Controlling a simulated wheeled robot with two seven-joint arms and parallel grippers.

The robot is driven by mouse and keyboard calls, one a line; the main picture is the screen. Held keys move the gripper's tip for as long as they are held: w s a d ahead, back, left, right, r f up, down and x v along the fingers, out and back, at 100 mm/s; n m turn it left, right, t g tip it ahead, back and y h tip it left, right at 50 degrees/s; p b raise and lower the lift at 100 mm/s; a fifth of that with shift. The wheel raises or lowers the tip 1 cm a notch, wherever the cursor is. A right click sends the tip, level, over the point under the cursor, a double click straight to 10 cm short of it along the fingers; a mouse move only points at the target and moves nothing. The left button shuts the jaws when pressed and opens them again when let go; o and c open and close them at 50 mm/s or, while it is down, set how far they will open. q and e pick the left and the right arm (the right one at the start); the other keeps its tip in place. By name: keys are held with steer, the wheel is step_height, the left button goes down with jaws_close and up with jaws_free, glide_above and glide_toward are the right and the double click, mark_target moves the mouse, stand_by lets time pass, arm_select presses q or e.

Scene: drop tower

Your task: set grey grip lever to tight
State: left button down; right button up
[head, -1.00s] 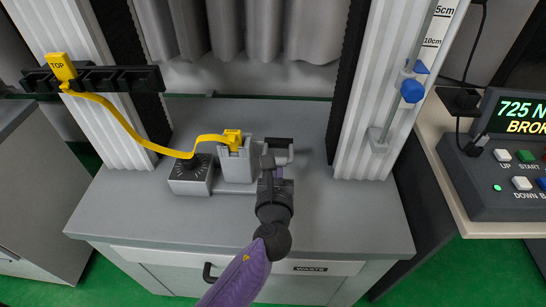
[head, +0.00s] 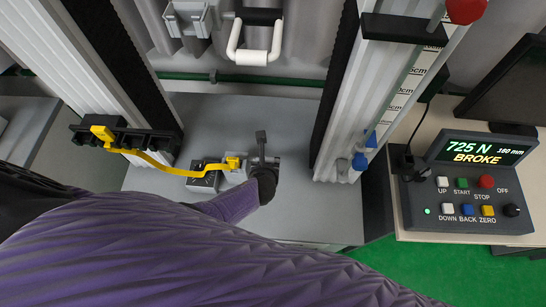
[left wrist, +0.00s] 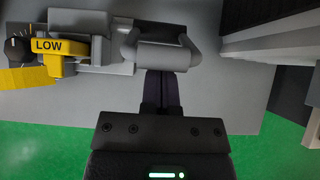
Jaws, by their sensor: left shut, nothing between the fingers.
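The grey grip lever (left wrist: 165,56) shows in the left wrist view as a rounded bar on a grey fixture, beside the yellow LOW plug (left wrist: 60,46). My left gripper (left wrist: 160,108) is shut and empty. Its dark fingertips are at the near edge of the lever bar; I cannot tell whether they touch it. In the head view my left gripper (head: 262,150) is at the right end of the fixture on the grey bench, and it partly hides the lever. My right gripper is not in view.
A yellow strap runs from the TOP plug (head: 102,133) on a black rack to the grey block (head: 236,176). A control box (head: 470,185) reading 725 N BROKE stands on the right. A white handle (head: 254,56) hangs above. The bench (head: 310,210) is clear right of the fixture.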

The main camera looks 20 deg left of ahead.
arm_select(q)
steer(key=shift+w+a+r, duration=0.25)
steer(key=shift+w+r, duration=0.25)
steer(key=shift+r, duration=0.15)
steer(key=shift+w+a, duration=0.1)
steer(key=shift+w, duration=0.3)
steer(key=shift+w+r, duration=0.1)
steer(key=shift+r, duration=0.1)
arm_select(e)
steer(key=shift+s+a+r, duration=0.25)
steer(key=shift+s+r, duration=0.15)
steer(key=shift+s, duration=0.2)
arm_select(q)
steer(key=shift+w+r, duration=0.1)
steer(key=shift+w, duration=0.05)
steer(key=shift+w+a+r, duration=0.1)
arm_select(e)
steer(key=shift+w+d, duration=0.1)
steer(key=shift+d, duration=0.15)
